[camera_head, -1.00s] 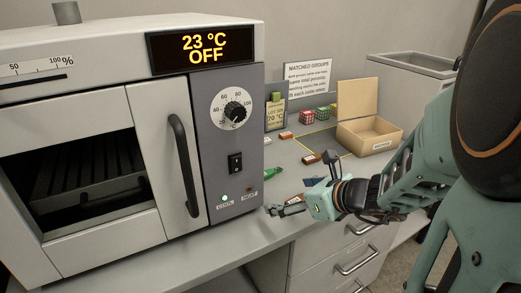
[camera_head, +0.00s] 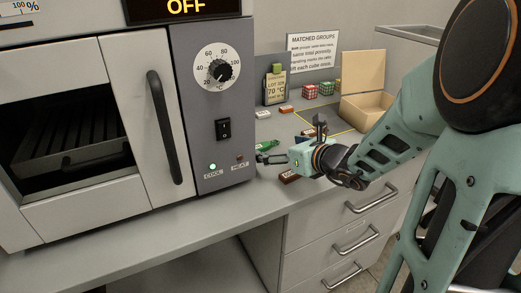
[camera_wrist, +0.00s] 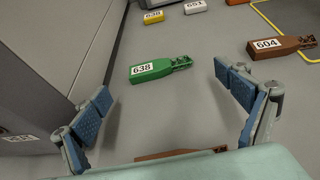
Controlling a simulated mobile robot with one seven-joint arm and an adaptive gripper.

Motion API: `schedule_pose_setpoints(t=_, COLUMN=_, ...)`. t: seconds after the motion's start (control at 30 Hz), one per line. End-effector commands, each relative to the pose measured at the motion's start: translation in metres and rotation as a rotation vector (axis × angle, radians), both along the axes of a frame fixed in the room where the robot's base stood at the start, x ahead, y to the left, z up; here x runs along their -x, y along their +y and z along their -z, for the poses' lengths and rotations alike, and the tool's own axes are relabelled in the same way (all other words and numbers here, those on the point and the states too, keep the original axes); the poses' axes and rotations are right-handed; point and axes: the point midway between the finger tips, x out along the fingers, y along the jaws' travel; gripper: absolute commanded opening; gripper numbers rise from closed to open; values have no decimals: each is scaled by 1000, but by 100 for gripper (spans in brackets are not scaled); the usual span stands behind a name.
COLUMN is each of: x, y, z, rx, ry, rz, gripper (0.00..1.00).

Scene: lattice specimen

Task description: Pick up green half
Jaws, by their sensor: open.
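The green half (camera_wrist: 155,69) is a flat bar labelled 638 with an openwork end on its right. It lies on the grey bench, ahead of and between my fingertips in the wrist view. In the head view the green half (camera_head: 266,146) is small, beside the oven and just beyond my fingers. My gripper (camera_wrist: 164,84) is open and empty, with blue pads on either side; nothing touches the green half in the wrist view. In the head view my gripper (camera_head: 272,158) is low over the bench.
A brown half labelled 604 (camera_wrist: 275,46) lies to the right. Another brown piece (camera_wrist: 180,154) lies under my gripper, partly hidden. Yellow (camera_wrist: 153,17) and white (camera_wrist: 196,6) pieces lie farther off. The oven (camera_head: 215,110) stands left; an open box (camera_head: 366,107) stands at the back.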

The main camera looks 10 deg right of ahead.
Motion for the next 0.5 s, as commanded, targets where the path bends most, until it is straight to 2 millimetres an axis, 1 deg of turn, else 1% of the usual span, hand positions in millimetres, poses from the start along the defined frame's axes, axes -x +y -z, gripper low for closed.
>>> schedule_pose_setpoints(t=0.17, x=-11, y=6, z=7, rx=-1, ry=0, rz=-2, gripper=92)
schedule_pose_setpoints(t=0.33, x=-32, y=17, z=21, rx=-3, ry=1, rz=-3, gripper=92)
schedule_pose_setpoints(t=0.4, x=-40, y=20, z=23, rx=-2, ry=1, rz=-2, gripper=92)
schedule_pose_setpoints(t=0.5, x=-46, y=22, z=24, rx=-1, ry=0, rz=-2, gripper=92)
